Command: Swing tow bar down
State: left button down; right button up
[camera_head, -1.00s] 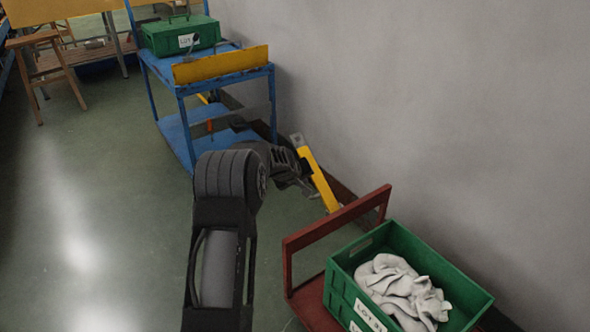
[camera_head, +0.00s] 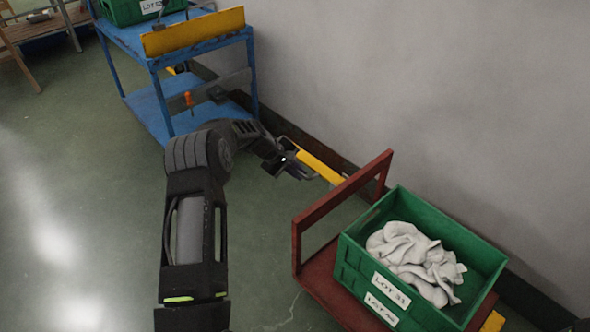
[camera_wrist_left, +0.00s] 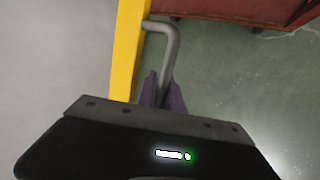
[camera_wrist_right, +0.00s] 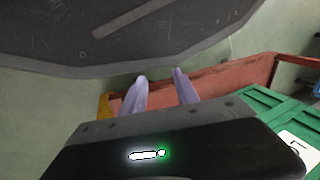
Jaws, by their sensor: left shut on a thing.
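The yellow tow bar (camera_head: 320,169) slants up and left from behind the red cart (camera_head: 330,203), near the wall. My left gripper (camera_head: 300,171) is beside the bar in the head view. In the left wrist view the bar (camera_wrist_left: 127,45) stands left of the fingers, and its grey bent handle (camera_wrist_left: 172,50) runs between them. My left gripper (camera_wrist_left: 163,88) is shut on that handle. My right gripper (camera_wrist_right: 160,82) shows only in its own wrist view, its fingers apart with nothing between them. The bar's lower end is hidden behind the cart frame.
A green crate (camera_head: 355,262) with white socks (camera_head: 415,258) stands on the red cart. A blue trolley (camera_head: 158,103) with a yellow board (camera_head: 193,32) and another green crate (camera_head: 130,10) stands behind. The wall is close on the right; floor at left is clear.

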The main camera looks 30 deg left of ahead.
aim_at(292, 167)
pick_arm(q)
jog(key=shift+f, duration=0.15)
jog(key=c, duration=1.8)
grip_release()
jog(key=shift+f, duration=0.1)
jog(key=shift+o, duration=0.2)
jog(key=p+v, duration=0.2)
jog(key=v, duration=0.5)
jog(key=shift+w+d, duration=0.1)
jog(key=shift+s+r+p, duration=0.3)
jog(key=shift+r, duration=0.1)
jog(key=shift+a, duration=0.2)
